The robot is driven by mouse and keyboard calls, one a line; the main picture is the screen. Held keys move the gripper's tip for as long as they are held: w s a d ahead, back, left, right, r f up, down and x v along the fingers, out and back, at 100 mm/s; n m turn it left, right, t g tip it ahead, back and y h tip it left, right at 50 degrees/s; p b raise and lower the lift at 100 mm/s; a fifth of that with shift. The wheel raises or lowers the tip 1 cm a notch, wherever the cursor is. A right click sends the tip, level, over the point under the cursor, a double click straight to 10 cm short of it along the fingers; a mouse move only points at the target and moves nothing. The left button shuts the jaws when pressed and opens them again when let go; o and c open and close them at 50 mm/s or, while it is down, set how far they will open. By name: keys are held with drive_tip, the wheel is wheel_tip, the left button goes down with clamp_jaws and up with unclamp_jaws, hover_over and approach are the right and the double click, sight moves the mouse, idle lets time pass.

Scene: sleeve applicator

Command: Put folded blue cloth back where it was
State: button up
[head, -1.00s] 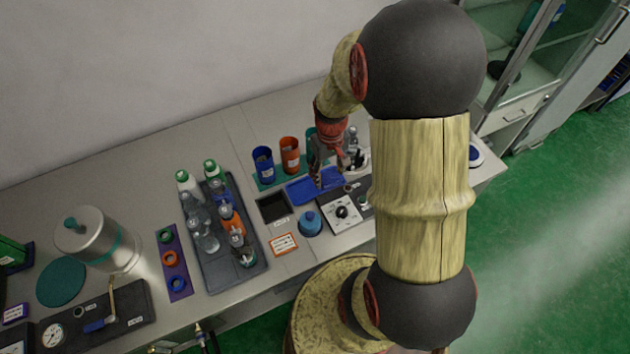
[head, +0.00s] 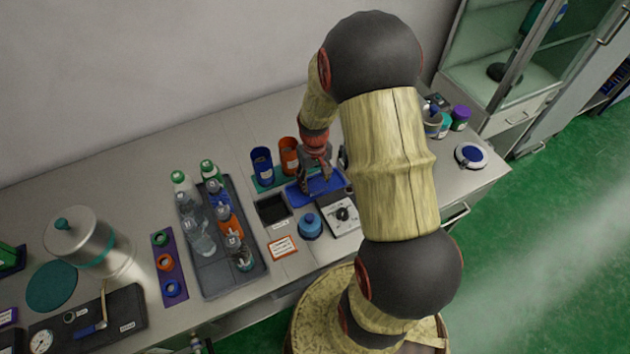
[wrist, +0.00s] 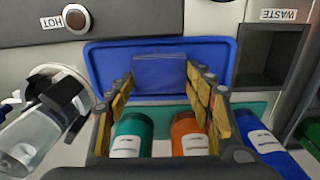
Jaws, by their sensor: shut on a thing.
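The folded blue cloth (wrist: 159,72) is a flat blue square between my fingertips in the wrist view. My gripper (head: 320,183) is shut on it. The cloth is over the blue tray (wrist: 104,66), a shallow tray with a raised rim. The tray also shows in the head view (head: 298,196), under my gripper. I cannot tell whether the cloth touches the tray floor. In the head view the cloth is hard to tell from the tray, as both are blue and my fingers cover part.
Blue (head: 262,164) and orange (head: 289,156) cups stand just behind the tray; a teal cup (wrist: 134,133) shows in the wrist view.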

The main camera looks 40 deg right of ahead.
sight(315, 183)
drive_tip(key=shift+f, duration=0.1)
drive_tip(key=o, duration=1)
wheel_tip(315, 183, up, 12)
drive_tip(key=p, duration=0.3)
drive_tip(key=s+a+r+n+t, duration=0.1)
drive_tip(key=a+r, duration=0.4)
drive_tip(key=r, duration=0.3)
drive_tip(key=s+a+r+t, duration=0.1)
drive_tip(key=a+r, duration=0.4)
drive_tip(key=r, duration=0.2)
drive_tip(key=s+a+r+n+t, duration=0.2)
drive_tip(key=s+a+r+t, duration=0.1)
drive_tip(key=s+a+r, duration=0.6)
drive_tip(key=shift+s+a+t, duration=0.3)
drive_tip(key=shift+s+a, duration=0.45)
drive_tip(key=shift+s, duration=0.45)
